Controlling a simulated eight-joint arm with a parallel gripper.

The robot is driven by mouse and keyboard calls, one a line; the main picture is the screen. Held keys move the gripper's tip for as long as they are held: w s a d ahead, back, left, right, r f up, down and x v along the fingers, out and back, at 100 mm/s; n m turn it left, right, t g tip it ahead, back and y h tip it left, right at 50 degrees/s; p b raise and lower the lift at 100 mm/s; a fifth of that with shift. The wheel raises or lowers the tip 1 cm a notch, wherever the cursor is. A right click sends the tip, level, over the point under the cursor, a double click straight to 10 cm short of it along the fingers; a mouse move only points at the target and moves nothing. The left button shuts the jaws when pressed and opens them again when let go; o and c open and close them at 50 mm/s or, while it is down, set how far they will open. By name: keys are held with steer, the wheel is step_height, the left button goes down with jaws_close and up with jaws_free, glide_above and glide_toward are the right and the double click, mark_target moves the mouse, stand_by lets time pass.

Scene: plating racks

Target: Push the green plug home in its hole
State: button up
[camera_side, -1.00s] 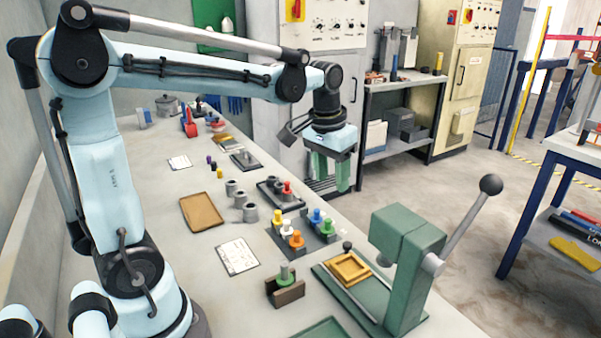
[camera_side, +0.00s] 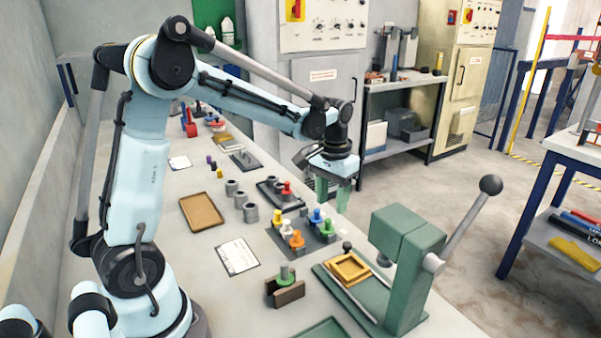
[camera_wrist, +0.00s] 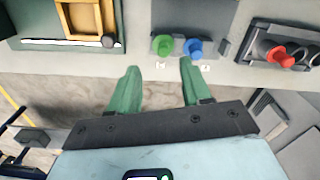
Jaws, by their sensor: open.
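The green plug (camera_side: 327,224) stands in the grey rack block (camera_side: 321,244), beside the blue plug (camera_side: 316,215), near the table's right edge. In the wrist view the green plug (camera_wrist: 163,44) shows left of the blue plug (camera_wrist: 194,48), on the edge of the block (camera_wrist: 220,46). I cannot tell how deep it sits in its hole. My gripper (camera_side: 332,199) is open and empty, with its green fingers pointing down, above and behind the rack in the side view. The wrist view shows the fingers (camera_wrist: 158,74) apart, with nothing between them and clear of the plug.
White and orange (camera_side: 296,239) plugs stand in the same block. Behind it is a dark rack (camera_side: 269,196) with a red plug (camera_side: 286,188). A green lever press (camera_side: 405,265) with a yellow frame (camera_side: 349,268) stands in front. A brown fixture (camera_side: 288,293) holds a grey-green piece.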

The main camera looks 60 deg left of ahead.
mark_target(328, 220)
steer(key=shift+s+a+f, duration=0.1)
steer(key=shift+a+f, duration=0.05)
steer(key=shift+f, duration=1.2)
steer(key=shift+s+a+f, duration=0.1)
steer(key=shift+f, duration=1.2)
jaws_close()
